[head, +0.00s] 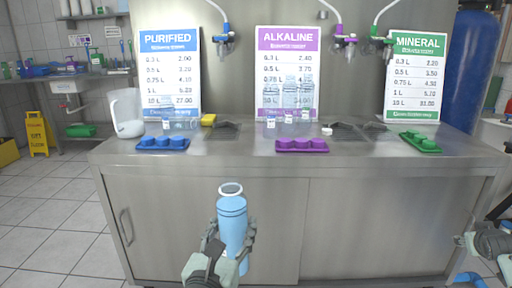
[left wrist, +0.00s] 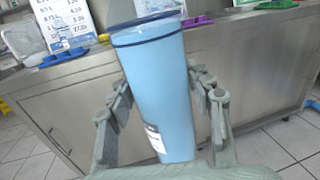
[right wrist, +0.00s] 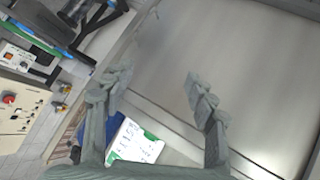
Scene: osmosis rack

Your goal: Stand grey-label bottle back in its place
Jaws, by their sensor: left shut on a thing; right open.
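A light-blue bottle (head: 232,222) stands nearly upright in my left gripper (head: 231,240), in front of the steel counter and below its top. My left gripper is shut around its body. In the left wrist view the bottle (left wrist: 160,80) shows between the fingers, with a dark blue band near its top and a white and dark label (left wrist: 155,139) low on its side, partly turned away. My right gripper (head: 478,243) is at the lower right edge of the head view. In the right wrist view its fingers (right wrist: 158,88) are apart with nothing between them.
The steel counter (head: 215,165) carries a blue tray (head: 163,144), a purple tray (head: 302,146) and a green tray (head: 420,142). Clear bottles (head: 290,98) stand behind the purple tray. A white jug (head: 126,114) stands at the left end. The front strip between trays is bare.

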